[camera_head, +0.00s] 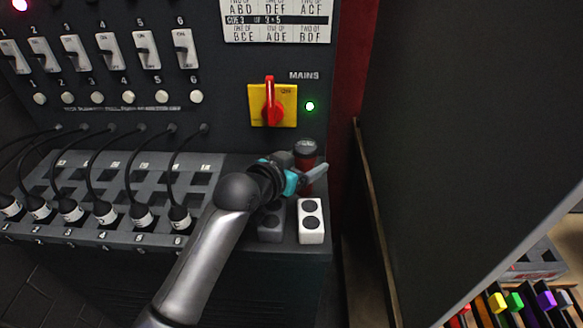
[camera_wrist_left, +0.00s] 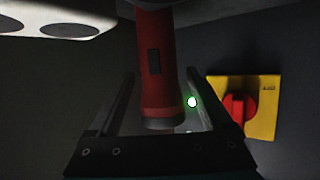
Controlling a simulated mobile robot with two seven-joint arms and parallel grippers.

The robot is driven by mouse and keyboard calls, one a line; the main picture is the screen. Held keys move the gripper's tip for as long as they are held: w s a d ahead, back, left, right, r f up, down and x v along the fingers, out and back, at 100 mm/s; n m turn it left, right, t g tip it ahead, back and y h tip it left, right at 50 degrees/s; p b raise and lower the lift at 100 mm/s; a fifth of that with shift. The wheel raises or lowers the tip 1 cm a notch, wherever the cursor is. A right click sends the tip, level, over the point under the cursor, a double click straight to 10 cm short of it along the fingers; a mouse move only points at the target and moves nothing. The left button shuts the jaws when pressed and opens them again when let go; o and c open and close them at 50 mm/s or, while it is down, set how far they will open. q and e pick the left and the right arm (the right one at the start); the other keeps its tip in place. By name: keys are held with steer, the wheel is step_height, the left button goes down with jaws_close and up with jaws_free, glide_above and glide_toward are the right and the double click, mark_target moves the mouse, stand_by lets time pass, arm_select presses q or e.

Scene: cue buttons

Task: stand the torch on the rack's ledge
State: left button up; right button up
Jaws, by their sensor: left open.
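The torch (camera_head: 306,151) has a red body and a dark top end. In the head view it stands about upright at the right end of the rack's ledge (camera_head: 231,176); its foot is hidden behind my gripper. My left gripper (camera_head: 304,176) is open, with its fingers reaching to either side of the torch. In the left wrist view the torch (camera_wrist_left: 160,78) shows between the two spread fingers, with a dark switch on its side. I cannot tell whether either finger touches it. My right gripper is not in view.
A white block (camera_head: 311,222) with two dark round spots and a similar grey block (camera_head: 271,228) stand in front of the torch. The yellow and red mains switch (camera_head: 272,104) and a green lamp (camera_head: 310,106) are behind. Plugged cables hang at left. A dark panel (camera_head: 450,130) stands right.

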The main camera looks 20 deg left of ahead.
arm_select(q)
steer(key=p+v, duration=0.1)
steer(key=v, duration=1)
steer(key=shift+s+a+r, duration=0.1)
steer(key=shift+s+r, duration=0.1)
steer(key=shift+s, duration=0.15)
stand_by(0.7)
